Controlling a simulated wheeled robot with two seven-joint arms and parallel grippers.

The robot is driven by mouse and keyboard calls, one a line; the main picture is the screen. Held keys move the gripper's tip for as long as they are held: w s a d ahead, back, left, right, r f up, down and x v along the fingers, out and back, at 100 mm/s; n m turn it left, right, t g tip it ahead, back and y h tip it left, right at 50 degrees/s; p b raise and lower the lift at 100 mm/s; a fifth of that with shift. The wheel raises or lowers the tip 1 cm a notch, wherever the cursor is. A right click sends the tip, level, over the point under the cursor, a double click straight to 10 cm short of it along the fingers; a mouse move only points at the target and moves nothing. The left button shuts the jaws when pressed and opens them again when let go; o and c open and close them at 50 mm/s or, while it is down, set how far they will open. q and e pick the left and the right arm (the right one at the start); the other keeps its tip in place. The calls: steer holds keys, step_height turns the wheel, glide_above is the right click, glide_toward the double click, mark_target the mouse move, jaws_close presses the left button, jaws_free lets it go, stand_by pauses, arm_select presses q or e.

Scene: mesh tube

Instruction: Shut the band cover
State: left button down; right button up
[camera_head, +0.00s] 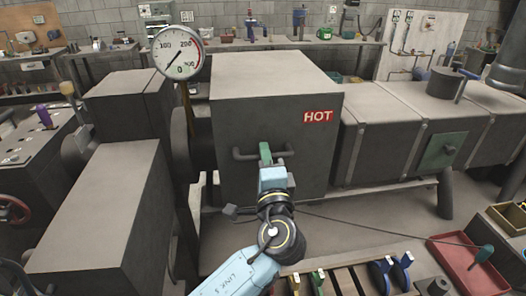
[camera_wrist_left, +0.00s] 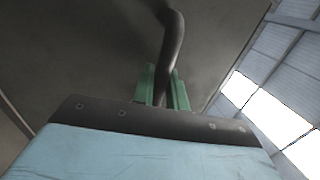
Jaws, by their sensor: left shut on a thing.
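A large grey box-shaped cover (camera_head: 275,84) with a red HOT label (camera_head: 318,116) stands in the middle of the head view. I take it to be the band cover. A dark bar handle (camera_head: 243,154) runs across its front face. My left gripper (camera_head: 265,152) is at the front face, with its green fingers on the handle. In the left wrist view the two green fingers (camera_wrist_left: 162,88) are closed around the dark curved handle (camera_wrist_left: 172,45). The gripper hides part of the handle. My right gripper is not in view.
A round gauge (camera_head: 178,51) stands at the cover's upper left. A grey duct (camera_head: 400,120) with a green plate (camera_head: 442,150) extends right. Grey machine blocks (camera_head: 105,205) stand left. A red tray (camera_head: 468,264) and several tools lie at lower right.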

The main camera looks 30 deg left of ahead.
arm_select(q)
steer(key=shift+s+a+f, duration=0.1)
steer(key=shift+s+a, duration=0.2)
steer(key=shift+a, duration=0.05)
steer(key=shift+a, duration=0.1)
steer(key=c, duration=1.7)
jaws_free()
steer(key=shift+o, duration=1.1)
steer(key=shift+s+a, duration=0.15)
